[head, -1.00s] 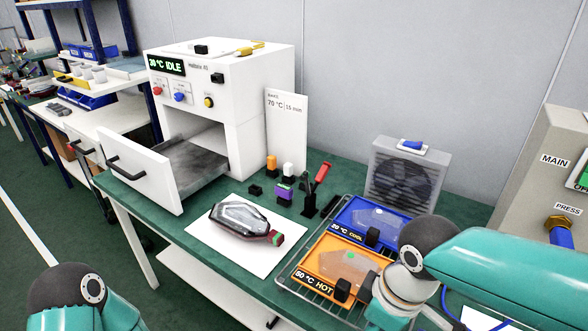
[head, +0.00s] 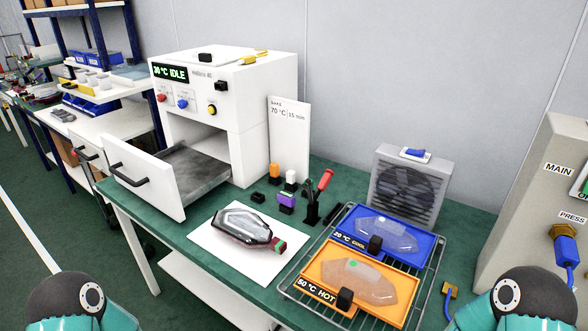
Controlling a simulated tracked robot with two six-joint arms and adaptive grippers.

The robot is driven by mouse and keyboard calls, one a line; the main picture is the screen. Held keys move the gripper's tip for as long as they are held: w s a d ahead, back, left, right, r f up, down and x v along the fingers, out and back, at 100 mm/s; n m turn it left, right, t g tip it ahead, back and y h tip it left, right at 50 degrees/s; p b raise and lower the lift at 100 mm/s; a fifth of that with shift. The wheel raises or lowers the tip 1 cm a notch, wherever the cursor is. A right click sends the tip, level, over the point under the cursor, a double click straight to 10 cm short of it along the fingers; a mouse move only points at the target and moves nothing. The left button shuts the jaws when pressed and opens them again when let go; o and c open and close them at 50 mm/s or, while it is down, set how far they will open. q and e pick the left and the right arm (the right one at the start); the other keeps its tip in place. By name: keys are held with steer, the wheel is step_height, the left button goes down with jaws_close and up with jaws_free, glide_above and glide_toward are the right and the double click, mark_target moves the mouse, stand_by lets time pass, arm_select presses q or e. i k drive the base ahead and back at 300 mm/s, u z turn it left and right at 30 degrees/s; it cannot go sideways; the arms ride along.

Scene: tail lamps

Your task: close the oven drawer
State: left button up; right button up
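The white oven (head: 248,110) stands at the back left of the green bench, its display reading IDLE. Its drawer (head: 150,184) is pulled out toward the front left. The drawer has a white front with a black handle (head: 128,175), and its grey inside looks empty. Neither gripper shows in the head view. Only my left arm joint at the bottom left and my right arm joint at the bottom right are visible, both apart from the drawer.
A tail lamp (head: 243,225) lies on a white sheet in front of the oven. A rack (head: 290,290) holds a blue tray (head: 418,243) and an orange tray (head: 318,265). A fan (head: 408,190) and a red-handled tool (head: 324,181) stand behind. Space before the drawer is clear.

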mark_target(170, 179)
steer(key=u, duration=1.6)
steer(key=i, duration=0.15)
steer(key=z, duration=3.1)
steer(key=k, duration=1.05)
steer(key=u, duration=1.25)
steer(key=i, duration=1.1)
steer(key=z, duration=0.1)
